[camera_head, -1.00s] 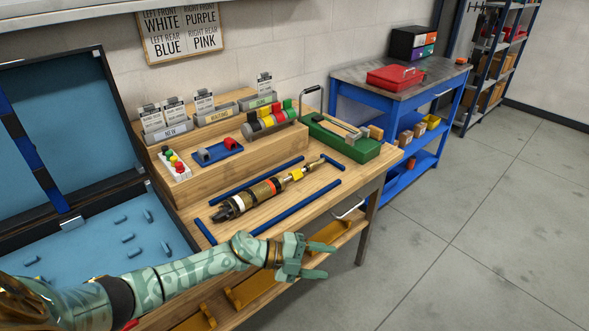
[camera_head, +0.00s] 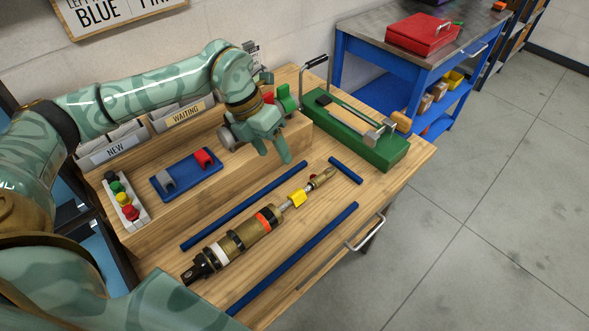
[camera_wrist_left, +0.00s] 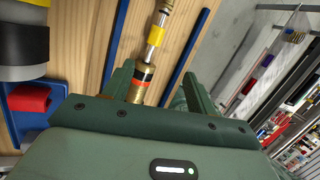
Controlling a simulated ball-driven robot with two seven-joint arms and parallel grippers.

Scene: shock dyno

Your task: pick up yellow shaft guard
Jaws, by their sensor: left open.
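A small yellow guard (camera_head: 298,198) is around the silver shaft of a brass-coloured shock absorber (camera_head: 240,238) lying on the wooden bench. In the left wrist view the yellow guard (camera_wrist_left: 155,37) shows beyond the fingers, near the top. My left gripper (camera_head: 274,154) is open and empty. My right gripper is not in view.
Blue rails (camera_head: 300,256) lie around the shock. A blue holder with red and grey pieces (camera_head: 186,174) and a white rack of coloured knobs (camera_head: 123,202) sit on the raised step. My arm hides part of the bins.

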